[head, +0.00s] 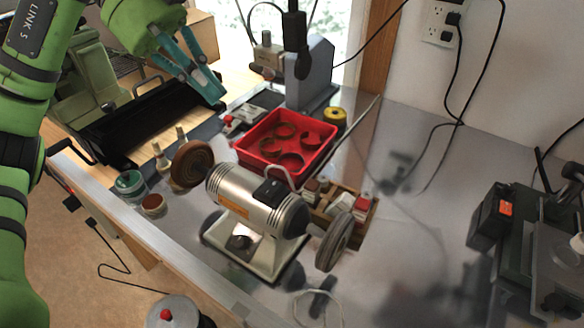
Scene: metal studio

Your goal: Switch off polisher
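The polisher (232,194) is a silver bench motor on a pale base on the metal-topped table. A brown wheel (192,164) is on its left end and a grey wheel (335,246) on its right end. A small black box, seemingly the switch (271,190), sits on top of the motor body; its setting is too small to read. My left gripper (214,96) has teal fingers with their tips together, and nothing shows between them. It is above and behind the polisher, clear of it. My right gripper is not in view.
A red tray (322,128) with several brown rings stands behind the polisher. A wooden box (372,212) of small items is right of it. Small jars (130,184) stand left, near the table edge. A dark green machine (500,222) is far right. Bare table lies between.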

